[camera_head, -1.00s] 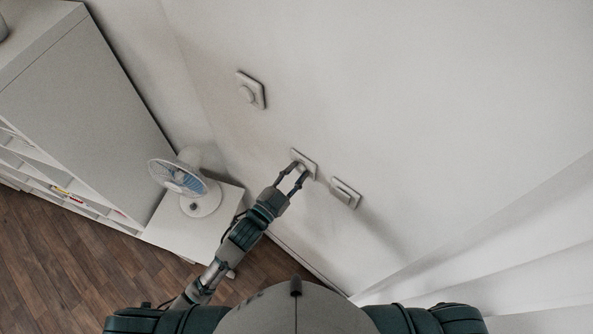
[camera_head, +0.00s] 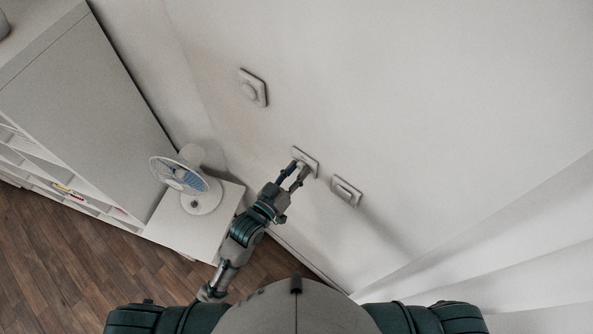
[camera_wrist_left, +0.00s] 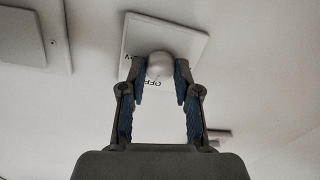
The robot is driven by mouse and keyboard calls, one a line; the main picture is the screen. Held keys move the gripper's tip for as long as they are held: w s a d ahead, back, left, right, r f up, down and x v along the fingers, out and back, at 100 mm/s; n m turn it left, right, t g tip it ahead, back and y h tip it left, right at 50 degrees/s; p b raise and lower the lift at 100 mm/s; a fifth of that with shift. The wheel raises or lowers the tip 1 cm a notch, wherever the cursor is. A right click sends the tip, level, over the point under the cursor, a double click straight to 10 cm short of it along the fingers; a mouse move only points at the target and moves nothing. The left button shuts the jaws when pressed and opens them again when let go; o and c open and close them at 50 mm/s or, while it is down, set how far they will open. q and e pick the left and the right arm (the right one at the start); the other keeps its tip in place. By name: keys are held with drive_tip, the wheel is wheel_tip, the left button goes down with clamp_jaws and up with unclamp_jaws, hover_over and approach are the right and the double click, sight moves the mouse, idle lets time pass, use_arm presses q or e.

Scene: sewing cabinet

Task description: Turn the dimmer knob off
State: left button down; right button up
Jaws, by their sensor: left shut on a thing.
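The dimmer knob (camera_wrist_left: 160,66) is a pale round knob on a square white wall plate (camera_wrist_left: 190,44), with black OFF lettering seen upside down below it in the left wrist view. My left gripper (camera_wrist_left: 161,72) is shut on the knob, one blue-padded finger on each side. In the head view my left gripper (camera_head: 299,165) reaches up from the lower left to the middle wall plate (camera_head: 311,157); its fingers largely cover the knob there. The knob's pointing direction cannot be made out. My right gripper is out of view.
A rectangular switch (camera_head: 346,191) sits close to the right of my gripper. A white fan (camera_head: 200,195) stands on a low white cabinet (camera_head: 170,230) at left. The wall above is clear.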

use_arm(q)
drive_tip(key=shift+f+n, duration=0.2)
drive_tip(key=shift+n, duration=0.1)
idle(0.4)
drive_tip(key=c, duration=0.8)
unclamp_jaws()
drive_tip(key=shift+r, duration=0.1)
drive_tip(key=v, duration=1.2)
drive_tip(key=shift+c, duration=0.2)
